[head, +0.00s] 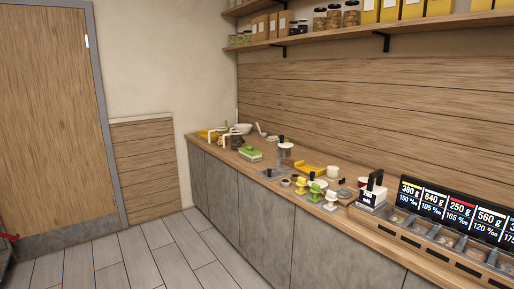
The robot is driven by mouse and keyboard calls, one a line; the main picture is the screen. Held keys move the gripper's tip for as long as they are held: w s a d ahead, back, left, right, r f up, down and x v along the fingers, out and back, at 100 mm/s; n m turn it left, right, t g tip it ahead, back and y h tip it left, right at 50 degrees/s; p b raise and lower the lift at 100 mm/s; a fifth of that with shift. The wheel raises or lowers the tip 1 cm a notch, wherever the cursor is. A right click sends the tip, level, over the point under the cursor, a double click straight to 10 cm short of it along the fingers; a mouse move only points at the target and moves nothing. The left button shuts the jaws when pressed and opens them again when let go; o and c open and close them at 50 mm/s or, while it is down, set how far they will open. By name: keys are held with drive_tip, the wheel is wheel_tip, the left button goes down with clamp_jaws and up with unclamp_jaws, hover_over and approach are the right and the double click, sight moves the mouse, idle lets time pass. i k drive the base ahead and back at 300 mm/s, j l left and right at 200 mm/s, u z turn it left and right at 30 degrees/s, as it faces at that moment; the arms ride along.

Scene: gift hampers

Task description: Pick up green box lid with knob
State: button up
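A small box with a green lid (251,151) sits on the wooden counter (222,149), left of the middle of its length. The lid appears to lie flat on a pale lower part. Its knob is too small to make out clearly. My gripper does not show in the head view, so its state and its place relative to the lid cannot be seen.
White bowls and yellow items crowd the counter's far left end. Small green, yellow and white drippers (315,191) stand to the right, near a yellow tray (312,170). Price displays (462,208) fill the right end. Tiled floor (150,257) before the cabinets is clear.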

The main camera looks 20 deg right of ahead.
sight(249, 150)
drive_tip(key=i+j+z, duration=0.2)
drive_tip(key=i+j, duration=0.2)
drive_tip(key=i, duration=0.4)
drive_tip(key=i+j+z, duration=0.2)
drive_tip(key=i+j, duration=0.35)
drive_tip(key=i, duration=0.25)
drive_tip(key=i+j+z, duration=0.2)
drive_tip(key=i+j, duration=0.45)
drive_tip(key=i, duration=0.05)
